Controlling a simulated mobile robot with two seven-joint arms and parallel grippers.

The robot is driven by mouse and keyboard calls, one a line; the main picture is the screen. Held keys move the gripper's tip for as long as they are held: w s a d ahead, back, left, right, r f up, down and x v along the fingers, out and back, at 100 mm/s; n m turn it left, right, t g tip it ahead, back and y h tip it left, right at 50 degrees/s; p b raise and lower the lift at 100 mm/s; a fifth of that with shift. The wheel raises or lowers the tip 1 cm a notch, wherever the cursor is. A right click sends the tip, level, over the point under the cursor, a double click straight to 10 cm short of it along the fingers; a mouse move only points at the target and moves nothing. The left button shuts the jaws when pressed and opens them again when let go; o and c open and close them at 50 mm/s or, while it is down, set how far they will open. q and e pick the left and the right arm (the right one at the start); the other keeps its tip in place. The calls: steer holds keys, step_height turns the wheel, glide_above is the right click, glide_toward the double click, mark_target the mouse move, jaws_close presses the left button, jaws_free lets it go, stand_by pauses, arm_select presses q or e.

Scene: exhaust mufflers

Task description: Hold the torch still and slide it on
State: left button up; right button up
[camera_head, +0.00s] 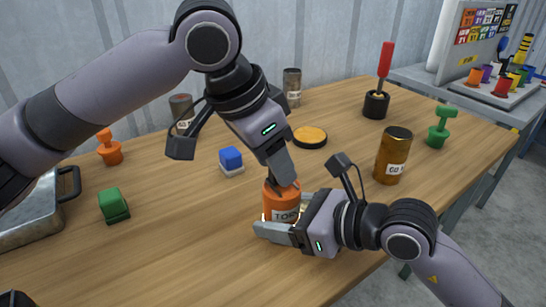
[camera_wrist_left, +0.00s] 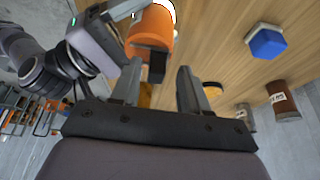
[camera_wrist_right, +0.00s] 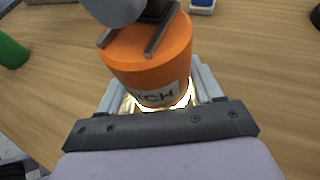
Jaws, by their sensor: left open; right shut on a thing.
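The torch (camera_head: 281,203) is an orange cylinder with a white label, standing upright near the table's front edge. In the right wrist view the torch (camera_wrist_right: 150,62) has a bright golden glow at its lower end. My right gripper (camera_wrist_right: 155,84) is shut around that lower part, one finger on each side. My left gripper (camera_head: 281,182) points down at the torch's top. Its fingers are apart, and in the left wrist view a small dark block (camera_wrist_left: 157,66) shows between them, beside the orange body. I cannot tell whether the fingers touch it.
A blue-and-white block (camera_head: 231,161) and a yellow-topped black disc (camera_head: 310,137) lie behind the torch. An amber jar (camera_head: 393,155) stands to the right, close to my right arm. A green block (camera_head: 114,205) and a metal tray (camera_head: 38,212) are at the left.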

arm_select(q)
steer(key=v, duration=1.2)
steer(key=shift+f, duration=0.1)
arm_select(e)
steer(key=o, duration=1.2)
